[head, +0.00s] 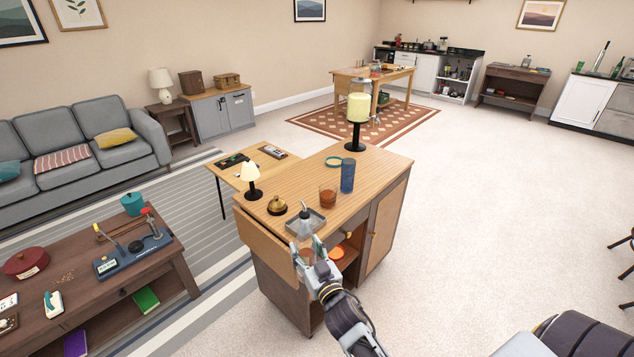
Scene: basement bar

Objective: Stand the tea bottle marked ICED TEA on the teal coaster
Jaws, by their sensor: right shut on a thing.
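My right gripper (306,250) is shut on a clear bottle-like thing (304,227) with a narrow neck, at the near edge of the wooden cabinet (296,187). Its fingers hide part of the thing, and no ICED TEA marking can be read. The thing overlaps a grey square tray (318,221) in the picture; I cannot tell whether they touch. A teal ring-like thing (333,162) lies on the cabinet top farther back; I cannot tell whether it is the coaster. My left gripper is not in view.
An orange disc (337,252) lies on the shelf below.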

